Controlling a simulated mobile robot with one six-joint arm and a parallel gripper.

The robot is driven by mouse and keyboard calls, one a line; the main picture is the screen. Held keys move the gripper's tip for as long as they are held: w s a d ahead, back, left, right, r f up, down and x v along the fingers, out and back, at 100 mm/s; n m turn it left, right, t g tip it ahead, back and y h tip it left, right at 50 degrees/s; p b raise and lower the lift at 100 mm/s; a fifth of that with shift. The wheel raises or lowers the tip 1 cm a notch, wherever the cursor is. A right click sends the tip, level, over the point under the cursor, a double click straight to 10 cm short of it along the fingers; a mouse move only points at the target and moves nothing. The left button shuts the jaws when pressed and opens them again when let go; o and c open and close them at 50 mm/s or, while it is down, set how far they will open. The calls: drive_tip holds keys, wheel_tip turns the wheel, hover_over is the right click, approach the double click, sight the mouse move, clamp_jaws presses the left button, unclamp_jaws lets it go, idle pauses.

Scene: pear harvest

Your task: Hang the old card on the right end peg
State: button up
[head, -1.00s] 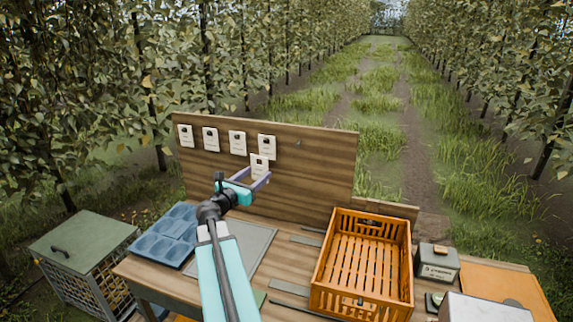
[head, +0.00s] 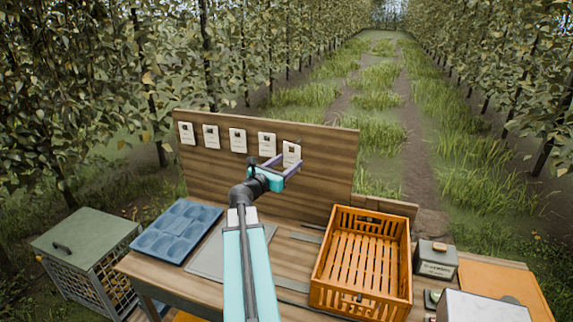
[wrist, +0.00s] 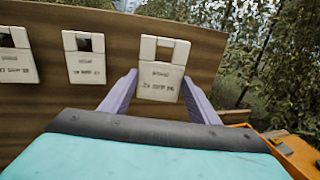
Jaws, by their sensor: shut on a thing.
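My gripper (head: 285,165) is shut on a white card (head: 291,152) at the right end of the row on the wooden board (head: 326,170). In the wrist view the card (wrist: 163,66) is upright, slightly tilted, with purple fingers at its lower sides. It has a slot near its top edge. The right end peg is not visible; the card covers that part of the board. I cannot tell whether the card is on the peg or just in front of it.
Several other white cards hang to the left, the nearest being a card (head: 267,144). An orange crate (head: 320,285) stands on the bench at right. A blue tray (head: 205,212) and a grey mat (head: 205,262) lie at left. Foliage lies beyond the board.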

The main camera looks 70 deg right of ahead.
drive_tip(key=shift+d, duration=0.15)
drive_tip(key=w+f+x, duration=0.1)
drive_tip(key=x, duration=0.7)
drive_tip(key=shift+w+d+b, duration=0.25)
drive_tip(key=shift+w+b, duration=0.1)
drive_tip(key=shift+w, duration=0.25)
idle(0.9)
drive_tip(key=shift+d, duration=0.1)
idle(0.5)
drive_tip(key=o, duration=1.1)
drive_tip(key=b+v, duration=0.4)
drive_tip(key=v, duration=1)
drive_tip(key=shift+b, duration=0.3)
drive_tip(key=shift+s, duration=0.1)
